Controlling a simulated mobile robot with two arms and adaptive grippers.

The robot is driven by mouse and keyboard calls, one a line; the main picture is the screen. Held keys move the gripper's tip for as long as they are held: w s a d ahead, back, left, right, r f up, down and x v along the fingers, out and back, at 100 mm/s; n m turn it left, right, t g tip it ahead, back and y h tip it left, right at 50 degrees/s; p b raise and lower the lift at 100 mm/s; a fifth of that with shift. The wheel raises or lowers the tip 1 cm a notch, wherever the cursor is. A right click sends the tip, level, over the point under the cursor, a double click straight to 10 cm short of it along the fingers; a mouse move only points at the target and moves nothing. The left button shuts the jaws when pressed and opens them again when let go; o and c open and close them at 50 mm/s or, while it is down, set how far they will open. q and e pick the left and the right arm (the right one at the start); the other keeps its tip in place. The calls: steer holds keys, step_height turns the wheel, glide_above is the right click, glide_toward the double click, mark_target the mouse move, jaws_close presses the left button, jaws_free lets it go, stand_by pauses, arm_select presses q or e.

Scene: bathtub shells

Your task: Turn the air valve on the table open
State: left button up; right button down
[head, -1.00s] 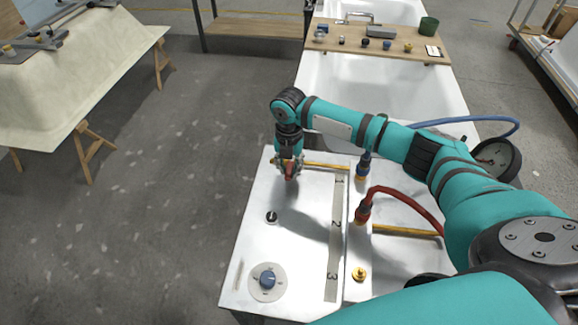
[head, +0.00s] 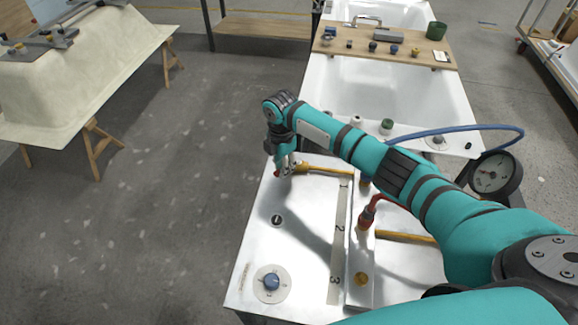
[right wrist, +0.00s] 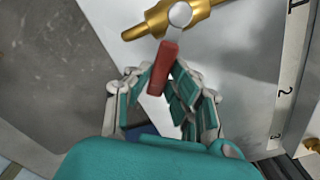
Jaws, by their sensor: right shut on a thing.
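The air valve is a brass fitting (right wrist: 190,12) on a yellow pipe at the back of the white table; its body also shows in the head view (head: 302,168). Its red lever (right wrist: 164,68) hangs from a pale round pivot and stands at a steep slant across the brass body, not in line with it. My right gripper (right wrist: 171,85) is shut on the red lever, with a finger on each side. In the head view my right gripper (head: 284,168) is at the left end of the valve and hides most of the lever. My left gripper is not in view.
A bathtub (head: 380,85) stands behind.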

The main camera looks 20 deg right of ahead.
steer(key=shift+w+a+m, duration=0.15)
steer(key=shift+w+m, duration=0.4)
steer(key=shift+m, duration=0.45)
steer(key=w+m, duration=0.1)
steer(key=m, duration=0.1)
steer(key=shift+w+m, duration=0.2)
steer(key=shift+m, duration=0.2)
steer(key=w+m, duration=0.1)
steer(key=m+b, duration=0.1)
steer(key=m, duration=0.1)
steer(key=shift+w+d, duration=0.25)
steer(key=shift+w, duration=0.1)
steer(key=shift+w+d+m, duration=0.3)
steer(key=shift+w+m, duration=0.25)
steer(key=shift+m, duration=0.65)
steer(key=c, duration=1.2)
jaws_free()
